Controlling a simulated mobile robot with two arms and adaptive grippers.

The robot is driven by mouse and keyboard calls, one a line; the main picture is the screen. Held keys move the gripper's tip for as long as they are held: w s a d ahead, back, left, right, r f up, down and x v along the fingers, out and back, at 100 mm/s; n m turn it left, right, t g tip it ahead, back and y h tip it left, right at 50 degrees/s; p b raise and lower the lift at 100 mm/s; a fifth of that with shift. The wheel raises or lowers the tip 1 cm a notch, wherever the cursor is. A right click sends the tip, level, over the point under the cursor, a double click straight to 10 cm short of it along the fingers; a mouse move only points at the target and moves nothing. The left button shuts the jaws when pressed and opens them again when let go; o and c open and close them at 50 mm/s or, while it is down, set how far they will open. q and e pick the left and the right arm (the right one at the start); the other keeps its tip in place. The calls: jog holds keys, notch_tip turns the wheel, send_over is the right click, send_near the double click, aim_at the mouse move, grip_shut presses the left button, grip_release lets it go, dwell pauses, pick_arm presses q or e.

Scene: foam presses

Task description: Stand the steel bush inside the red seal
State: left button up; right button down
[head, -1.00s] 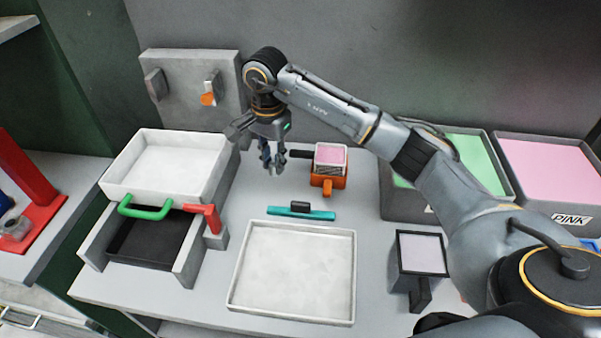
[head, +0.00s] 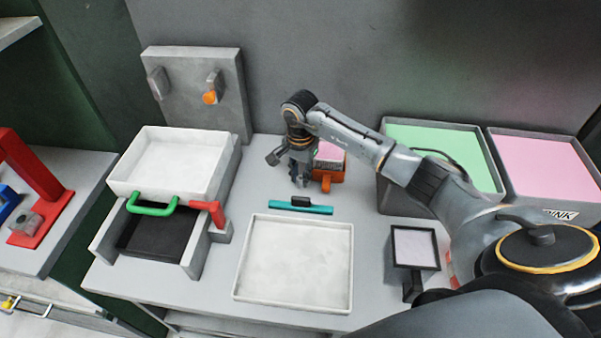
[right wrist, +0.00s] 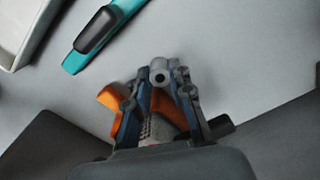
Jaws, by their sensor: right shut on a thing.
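My right gripper (head: 300,182) is over the bench, in front of and just left of the orange holder. In the right wrist view its fingers (right wrist: 160,82) are shut on a small grey hollow cylinder, the steel bush (right wrist: 159,70), with its open end showing between the fingertips. The bush cannot be made out in the head view. I cannot identify the red seal; a bit of red (head: 450,264) shows beside my right arm, mostly hidden. My left gripper is not in view.
An orange holder with pink foam (head: 331,151) stands behind the gripper. A teal bar (head: 316,210) and a white tray (head: 240,290) lie nearer. Green (head: 386,195) and pink (head: 497,190) foam bins stand right. A white bin (head: 125,179) above a drawer stands left.

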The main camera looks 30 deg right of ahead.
jog(key=shift+f, duration=0.2)
jog(key=c, duration=1.2)
grip_release()
jog(key=shift+r, duration=0.1)
